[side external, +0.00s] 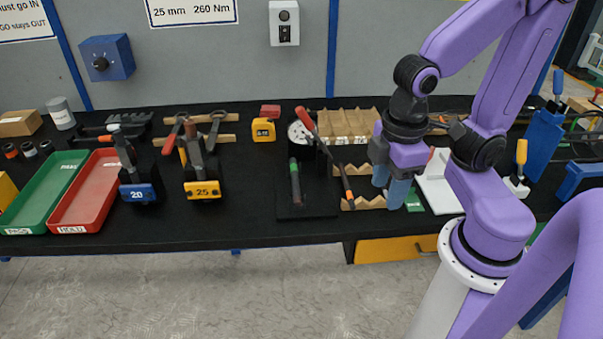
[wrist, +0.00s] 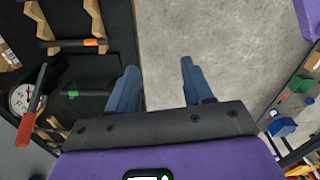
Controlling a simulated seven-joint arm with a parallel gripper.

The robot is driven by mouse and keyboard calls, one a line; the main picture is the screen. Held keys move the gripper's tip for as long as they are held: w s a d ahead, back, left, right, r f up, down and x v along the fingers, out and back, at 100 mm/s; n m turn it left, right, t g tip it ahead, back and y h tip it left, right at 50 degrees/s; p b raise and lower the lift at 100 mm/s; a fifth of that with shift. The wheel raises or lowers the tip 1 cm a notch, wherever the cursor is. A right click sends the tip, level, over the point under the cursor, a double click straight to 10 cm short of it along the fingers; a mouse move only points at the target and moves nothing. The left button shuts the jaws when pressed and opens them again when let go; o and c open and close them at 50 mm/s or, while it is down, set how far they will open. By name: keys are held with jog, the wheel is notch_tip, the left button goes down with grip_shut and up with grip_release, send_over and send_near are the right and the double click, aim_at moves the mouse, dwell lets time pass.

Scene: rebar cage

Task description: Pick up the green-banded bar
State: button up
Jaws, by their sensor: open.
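The green-banded bar (side external: 296,184) is a short dark bar with a green band near its far end. It lies on a black mat or plate (side external: 318,208) near the table's front, and in the wrist view the bar (wrist: 92,92) is left of my gripper. My purple gripper (side external: 389,187) with blue fingers is open and empty, to the right of the bar and apart from it. In the wrist view, grey floor shows between my fingers (wrist: 158,68). An orange-banded bar (side external: 346,184) leans or lies on notched wooden racks, between the green-banded bar and my gripper.
A round dial gauge (side external: 299,132) and a red-handled tool (side external: 305,119) stand behind the bar. Notched wooden racks (side external: 368,202) are to its right. Tools marked 20 (side external: 139,192) and 25 (side external: 203,189), red (side external: 88,195) and green (side external: 45,190) trays lie left. Black table is clear between.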

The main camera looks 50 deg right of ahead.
jog(key=w+a+r+m+h, duration=0.1)
jog(key=w+a+m, duration=0.1)
jog(key=w+m, duration=0.35)
jog(key=w+a+r+m+h, duration=0.1)
jog(key=w+a+m, duration=0.1)
jog(key=w+m, duration=0.3)
jog(key=m+t+h, duration=0.1)
jog(key=m+h, duration=0.2)
jog(key=m, duration=0.6)
send_near(294, 180)
jog(key=x, duration=0.8)
jog(key=shift+d+f, duration=0.1)
jog(key=shift+f, duration=0.1)
grip_shut()
